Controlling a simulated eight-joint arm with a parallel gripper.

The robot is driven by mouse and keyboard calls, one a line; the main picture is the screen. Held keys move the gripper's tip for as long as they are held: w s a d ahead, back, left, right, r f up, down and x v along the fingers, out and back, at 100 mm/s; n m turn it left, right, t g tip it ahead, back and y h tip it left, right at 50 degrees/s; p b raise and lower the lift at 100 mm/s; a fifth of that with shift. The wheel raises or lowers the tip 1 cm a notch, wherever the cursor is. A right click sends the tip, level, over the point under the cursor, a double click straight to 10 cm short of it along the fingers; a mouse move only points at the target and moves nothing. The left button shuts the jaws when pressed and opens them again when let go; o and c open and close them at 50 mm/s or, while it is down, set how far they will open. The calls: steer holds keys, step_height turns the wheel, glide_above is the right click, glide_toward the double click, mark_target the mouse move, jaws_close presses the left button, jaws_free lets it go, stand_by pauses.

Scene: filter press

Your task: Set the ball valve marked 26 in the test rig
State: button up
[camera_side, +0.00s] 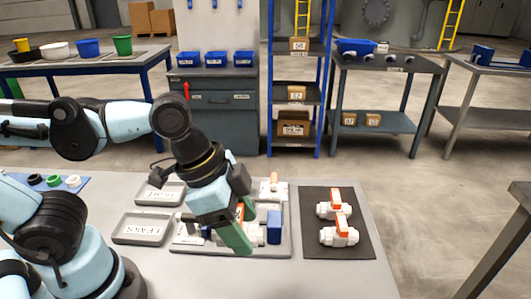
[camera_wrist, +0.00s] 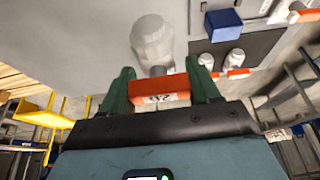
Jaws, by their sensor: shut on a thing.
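My gripper (camera_side: 234,232) has green fingers and hangs over the rig tray in the side view. In the wrist view my gripper (camera_wrist: 160,88) is shut on the orange handle (camera_wrist: 158,93) of a ball valve. Its label is partly hidden, and I cannot read it surely. The valve's white body (camera_wrist: 153,42) extends beyond the handle. The test rig (camera_side: 184,245) is a grey tray with a blue block (camera_side: 274,228). Whether the held valve touches the rig is hidden by the fingers.
Two white valves with orange handles, one behind (camera_side: 335,205) and one in front (camera_side: 340,236), lie on a dark mat (camera_side: 362,250) right of the rig. Two grey labelled trays, front (camera_side: 141,228) and back (camera_side: 168,194), lie left. A blue holder (camera_side: 70,184) carries coloured rings.

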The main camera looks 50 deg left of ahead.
steer(key=w+a+f, duration=0.2)
steer(key=a, duration=0.1)
steer(key=w+a+f, duration=0.2)
steer(key=w+a, duration=0.1)
steer(key=w+a+f, duration=0.2)
steer(key=f, duration=0.1)
steer(key=shift+w+a, duration=0.2)
steer(key=shift+a, duration=0.2)
steer(key=shift+f, duration=1.9)
steer(key=shift+f, duration=0.1)
steer(key=o, duration=1.2)
steer(key=shift+o, duration=0.2)
steer(key=s+a+r+n+t+y, duration=0.1)
steer(key=a+r+n+t+y, duration=0.2)
steer(key=r+n, duration=0.6)
step_height(320, 180, up, 2)
steer(key=shift+a+t, duration=0.5)
steer(key=shift+a, duration=0.4)
